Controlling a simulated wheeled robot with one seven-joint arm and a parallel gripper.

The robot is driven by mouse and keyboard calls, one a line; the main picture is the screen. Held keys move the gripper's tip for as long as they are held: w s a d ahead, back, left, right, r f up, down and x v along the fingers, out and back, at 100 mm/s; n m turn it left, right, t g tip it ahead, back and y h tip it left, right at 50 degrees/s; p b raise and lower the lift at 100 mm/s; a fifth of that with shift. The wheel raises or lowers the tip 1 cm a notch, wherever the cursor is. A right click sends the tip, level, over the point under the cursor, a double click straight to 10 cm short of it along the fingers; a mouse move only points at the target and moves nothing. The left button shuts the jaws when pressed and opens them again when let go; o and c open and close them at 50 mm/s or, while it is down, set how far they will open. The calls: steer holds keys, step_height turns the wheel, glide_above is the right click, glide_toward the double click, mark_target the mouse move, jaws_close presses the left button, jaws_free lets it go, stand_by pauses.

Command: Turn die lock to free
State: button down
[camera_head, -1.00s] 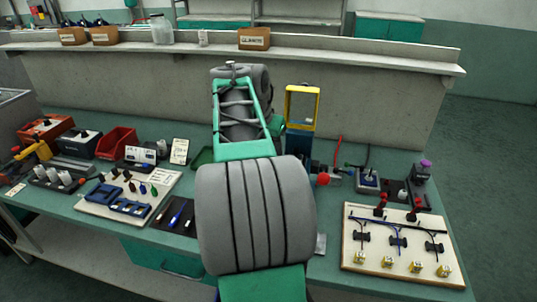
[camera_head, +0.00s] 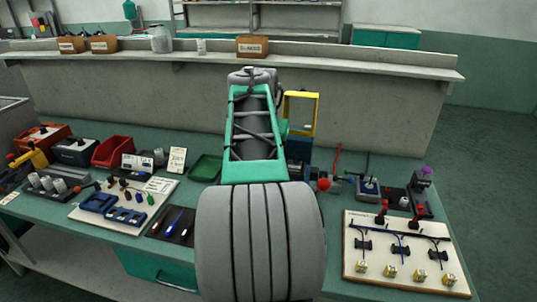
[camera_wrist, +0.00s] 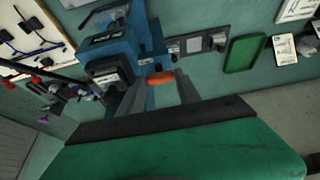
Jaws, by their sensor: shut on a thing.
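The blue press (camera_head: 298,148) with a yellow frame (camera_head: 301,110) stands on the bench behind my arm, which hides part of it in the head view. In the wrist view the blue press body (camera_wrist: 115,55) fills the upper left. My gripper (camera_wrist: 160,82) is at the press, with its two grey fingers on either side of an orange piece (camera_wrist: 160,77). It is shut on this piece, which looks like the die lock. I cannot read which way the lock points. My gripper is hidden in the head view.
A red ball knob (camera_head: 323,185) is right of the press. A green tray (camera_head: 206,168), a red bin (camera_head: 110,151) and a tool board (camera_head: 125,203) are to the left.

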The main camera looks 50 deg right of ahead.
steer(key=c, duration=0.8)
jaws_free()
steer(key=shift+c, duration=0.2)
steer(key=p+v, duration=0.1)
steer(key=v, duration=0.7)
steer(key=shift+f, duration=0.1)
